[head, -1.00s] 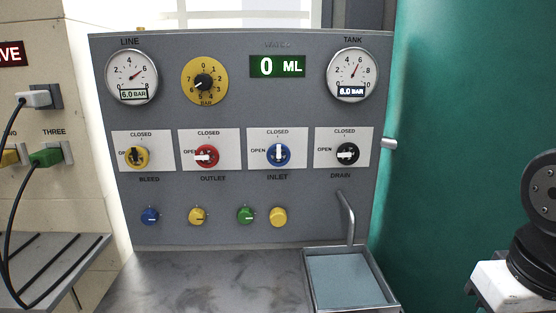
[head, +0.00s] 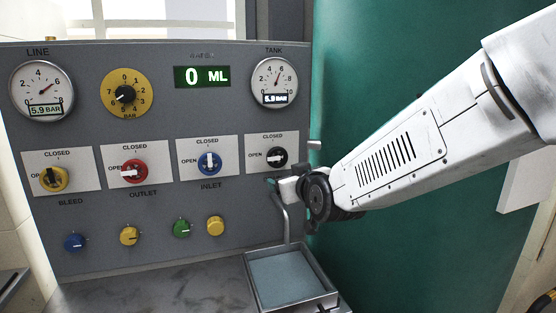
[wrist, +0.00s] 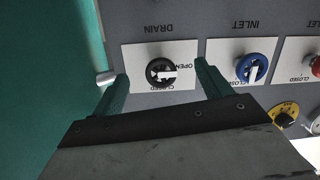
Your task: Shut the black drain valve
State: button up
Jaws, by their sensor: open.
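The black drain valve (head: 277,158) is on the rightmost white plate of the grey panel. Its white handle points left toward OPEN. In the wrist view, which is upside down, the black drain valve (wrist: 160,72) lies between my gripper's fingers (wrist: 161,76), its white handle pointing right toward OPEN. My gripper (head: 282,186) is open and empty. In the head view it is just below and right of the valve, partly hidden by my wrist. I cannot tell how far the fingers are from the panel.
The blue inlet valve (head: 209,162), handle upright, is beside the drain. The red outlet valve (head: 132,172) and yellow bleed valve (head: 53,179) are farther left. A bent drain spout (head: 285,220) runs down above a metal tray (head: 328,297). A green surface (head: 350,90) stands to the right.

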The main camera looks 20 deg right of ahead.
aim_at(279, 160)
jog(key=w, duration=0.3)
jog(key=w+r+t, duration=0.1)
jog(key=w, duration=0.3)
jog(key=w+t, duration=0.1)
jog(key=w, duration=0.2)
jog(key=shift+w+r, duration=0.15)
jog(key=shift+r, duration=0.25)
jog(key=c, duration=1)
